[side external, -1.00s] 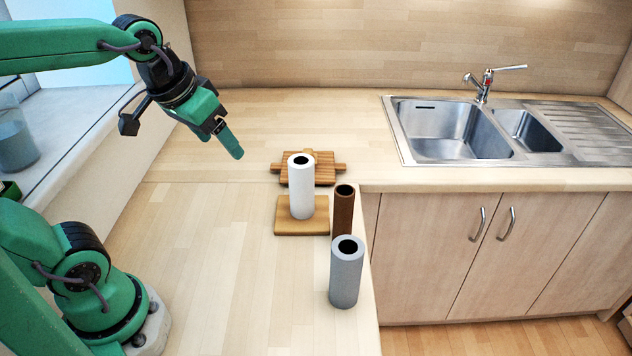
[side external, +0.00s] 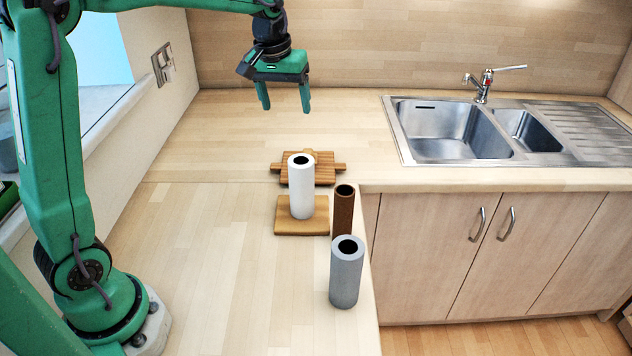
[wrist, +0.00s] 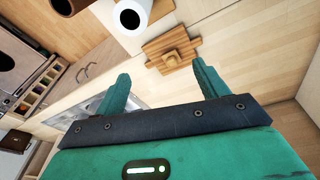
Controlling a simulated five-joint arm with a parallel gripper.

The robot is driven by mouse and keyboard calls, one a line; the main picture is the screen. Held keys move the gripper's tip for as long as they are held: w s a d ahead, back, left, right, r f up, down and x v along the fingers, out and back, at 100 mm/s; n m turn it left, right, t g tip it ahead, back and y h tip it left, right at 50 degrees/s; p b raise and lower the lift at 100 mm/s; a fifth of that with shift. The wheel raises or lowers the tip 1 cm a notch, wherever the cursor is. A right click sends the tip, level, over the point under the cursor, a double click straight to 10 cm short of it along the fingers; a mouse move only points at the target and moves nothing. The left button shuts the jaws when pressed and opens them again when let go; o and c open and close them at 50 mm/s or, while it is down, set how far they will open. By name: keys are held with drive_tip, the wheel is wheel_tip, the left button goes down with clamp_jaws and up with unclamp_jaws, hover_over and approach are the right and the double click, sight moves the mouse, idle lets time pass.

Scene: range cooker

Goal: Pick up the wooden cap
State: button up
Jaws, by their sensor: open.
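The wooden cap (wrist: 172,59) is a small light-brown piece on a striped wooden board (wrist: 185,44) with two handles. In the side view the board (side external: 325,175) stands behind a white cylinder, and the cap (side external: 310,153) is mostly hidden, with only a bit of its top showing. My gripper (side external: 286,110) hangs over the counter with fingers pointing down, above and beyond the board, apart from everything. In the wrist view the cap shows between the open fingers (wrist: 160,70), near the right fingertip.
A white cylinder (side external: 301,195) stands on a plain board (side external: 287,228) just in front of the cap. A brown cylinder (side external: 343,212) and a grey cylinder (side external: 346,275) stand near the counter edge. The sink (side external: 440,125) is at right. The counter's left side is clear.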

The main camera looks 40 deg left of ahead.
drive_tip(key=w+a+f+n+g, duration=0.1)
drive_tip(key=w+a+f+n, duration=0.15)
drive_tip(key=w+f, duration=0.4)
drive_tip(key=n+g, duration=0.1)
hover_over(308, 151)
wheel_tip(308, 151, down, 7)
drive_tip(key=shift+a+f, duration=0.1)
drive_tip(key=shift+a, duration=0.05)
drive_tip(key=shift+f, duration=1.3)
drive_tip(key=shift+f, duration=2.6)
drive_tip(key=c, duration=1)
drive_tip(key=shift+r, duration=0.2)
drive_tip(key=shift+c, duration=0.2)
